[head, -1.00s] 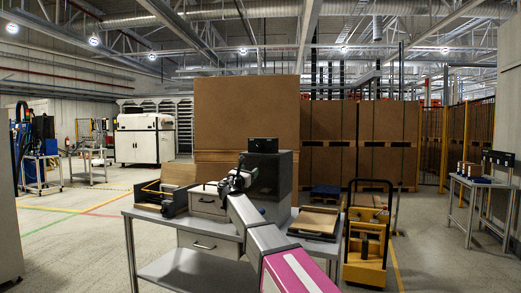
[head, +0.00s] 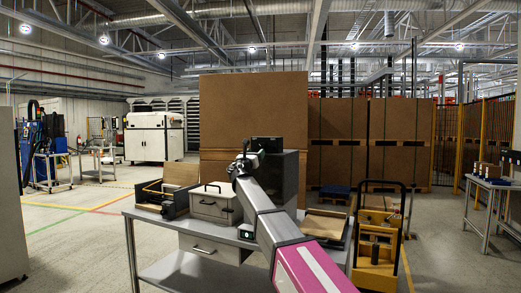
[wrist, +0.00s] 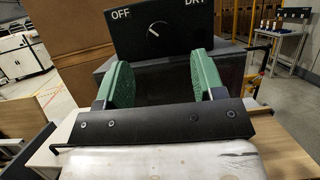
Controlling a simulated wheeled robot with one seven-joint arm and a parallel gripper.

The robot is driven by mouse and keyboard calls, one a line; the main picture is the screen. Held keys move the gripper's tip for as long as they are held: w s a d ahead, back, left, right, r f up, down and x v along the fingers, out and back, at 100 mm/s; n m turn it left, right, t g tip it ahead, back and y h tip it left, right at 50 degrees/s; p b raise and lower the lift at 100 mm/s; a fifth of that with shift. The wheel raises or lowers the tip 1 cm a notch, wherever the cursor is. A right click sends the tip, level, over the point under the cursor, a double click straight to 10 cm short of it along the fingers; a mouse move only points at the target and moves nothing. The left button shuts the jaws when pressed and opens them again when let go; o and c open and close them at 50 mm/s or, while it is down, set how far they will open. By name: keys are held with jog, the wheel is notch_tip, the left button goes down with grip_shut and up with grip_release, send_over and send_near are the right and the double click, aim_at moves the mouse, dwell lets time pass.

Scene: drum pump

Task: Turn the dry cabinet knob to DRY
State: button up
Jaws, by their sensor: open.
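The dry cabinet (head: 288,180) is a dark box on the workbench, with a black control panel (head: 267,144) on top. In the wrist view the panel (wrist: 190,38) reads OFF at left and DRY at right. A black knob (wrist: 157,30) sits between the labels, its short white pointer mark tilted up-left toward OFF. My gripper (head: 246,162) is in front of the cabinet, just below and left of the panel in the head view. In the wrist view its green-padded fingers (wrist: 162,76) are spread apart and empty, below the knob and apart from it.
On the workbench (head: 175,225) stand a grey drawer box (head: 214,202) and an open black-framed tray (head: 166,196), left of the cabinet. A wooden-topped tray (head: 322,224) lies to the right. A yellow cart (head: 377,247) stands right of the bench.

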aim_at(261, 147)
jog(key=x, duration=0.6)
jog(key=shift+f, duration=0.1)
jog(key=c, duration=0.9)
jog(key=shift+a+m+g+h, duration=0.1)
jog(key=shift+m+g+h, duration=0.6)
jog(key=shift+m, duration=1.3)
jog(key=shift+m+g+h, duration=0.4)
jog(key=shift+m+h, duration=0.4)
jog(key=shift+m, duration=0.6)
jog(key=o, duration=0.9)
